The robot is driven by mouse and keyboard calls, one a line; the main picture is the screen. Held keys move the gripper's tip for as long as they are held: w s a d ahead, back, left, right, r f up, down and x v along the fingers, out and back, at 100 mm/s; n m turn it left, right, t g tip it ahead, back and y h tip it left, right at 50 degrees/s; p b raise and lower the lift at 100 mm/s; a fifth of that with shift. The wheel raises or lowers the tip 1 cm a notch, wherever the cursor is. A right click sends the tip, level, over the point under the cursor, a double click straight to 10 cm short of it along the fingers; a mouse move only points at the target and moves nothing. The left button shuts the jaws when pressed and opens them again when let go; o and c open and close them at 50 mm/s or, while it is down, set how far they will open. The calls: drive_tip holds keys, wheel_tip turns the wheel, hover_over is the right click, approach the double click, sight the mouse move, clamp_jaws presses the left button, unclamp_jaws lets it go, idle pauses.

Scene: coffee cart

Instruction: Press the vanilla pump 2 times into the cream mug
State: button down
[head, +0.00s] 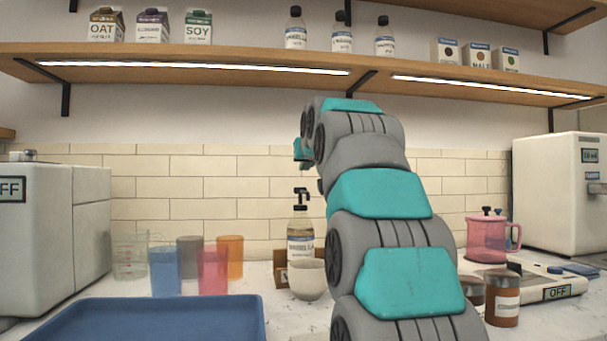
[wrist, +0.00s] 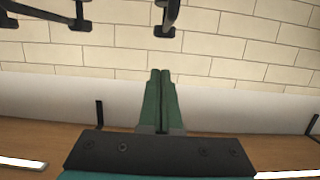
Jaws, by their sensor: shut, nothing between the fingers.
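The pump bottle (head: 301,243) stands upright at the back of the counter, with a black pump head (head: 301,197) and a white label that is hard to read. The cream mug (head: 307,280) stands right in front of it, under the pump side, partly hidden by my arm. My gripper (wrist: 160,75) is shut and empty, its green fingers together in the wrist view. In the head view only a teal bit of it (head: 303,150) shows beside my arm, above the pump head. Dark bar-like shapes (wrist: 168,15) show beyond the fingertips in the wrist view; I cannot tell what they are.
Coloured cups (head: 212,273) stand left of the mug, behind a blue tray (head: 150,303). A pink press pot (head: 486,240), brown jars (head: 502,305) and a scale (head: 545,288) are at the right. A wooden shelf (head: 230,56) with cartons and bottles runs above.

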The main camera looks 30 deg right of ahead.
drive_tip(key=v, duration=0.6)
drive_tip(key=shift+f+b, duration=0.1)
drive_tip(key=shift+b, duration=0.2)
idle(0.5)
idle(1.5)
